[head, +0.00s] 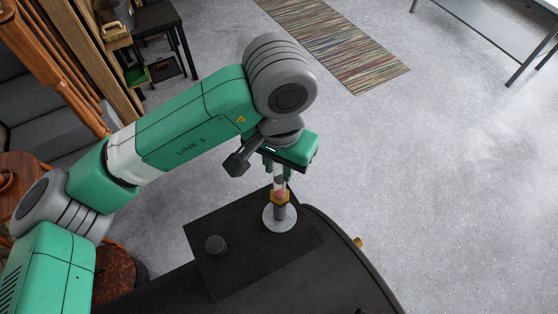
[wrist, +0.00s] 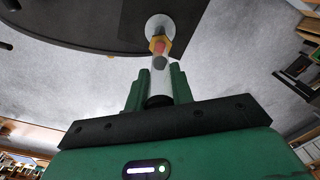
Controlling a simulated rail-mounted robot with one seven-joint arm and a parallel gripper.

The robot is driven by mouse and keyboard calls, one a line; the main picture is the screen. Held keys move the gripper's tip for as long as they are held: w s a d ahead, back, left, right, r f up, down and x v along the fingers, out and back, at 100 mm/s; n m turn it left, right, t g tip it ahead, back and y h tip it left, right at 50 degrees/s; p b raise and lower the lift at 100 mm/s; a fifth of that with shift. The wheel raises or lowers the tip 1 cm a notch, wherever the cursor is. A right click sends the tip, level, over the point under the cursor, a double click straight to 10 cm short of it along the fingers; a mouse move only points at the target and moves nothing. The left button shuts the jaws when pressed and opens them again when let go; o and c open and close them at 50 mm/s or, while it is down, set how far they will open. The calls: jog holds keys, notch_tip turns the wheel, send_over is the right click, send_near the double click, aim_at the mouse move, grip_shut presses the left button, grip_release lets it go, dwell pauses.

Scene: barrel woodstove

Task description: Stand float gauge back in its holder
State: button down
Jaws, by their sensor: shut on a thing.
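The float gauge is a clear tube (head: 279,182) with a red part low inside it. It shows in the wrist view (wrist: 159,77) with a dark cap at the near end. My gripper (head: 277,169) is shut on its upper part, and in the wrist view green fingers (wrist: 158,88) flank the tube. Below the tube is a brass-coloured collar (head: 281,199) above a pale round disc (head: 280,220), seemingly the holder's base. The gauge looks roughly upright and in line with the disc. I cannot tell whether its lower end is seated or just above.
The disc stands on a dark square plate (head: 238,264) on the black barrel stove (head: 345,275). A brass-coloured fitting (head: 358,242) sticks out at the stove's right edge. Open floor lies beyond.

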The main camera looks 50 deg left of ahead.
jog(key=shift+f+b, duration=0.45)
jog(key=shift+f, duration=0.55)
jog(key=c, duration=1.1)
grip_release()
notch_tip(320, 180, up, 6)
jog(key=p, duration=0.6)
jog(key=shift+r, duration=0.1)
notch_tip(320, 180, up, 8)
jog(key=shift+f, duration=0.15)
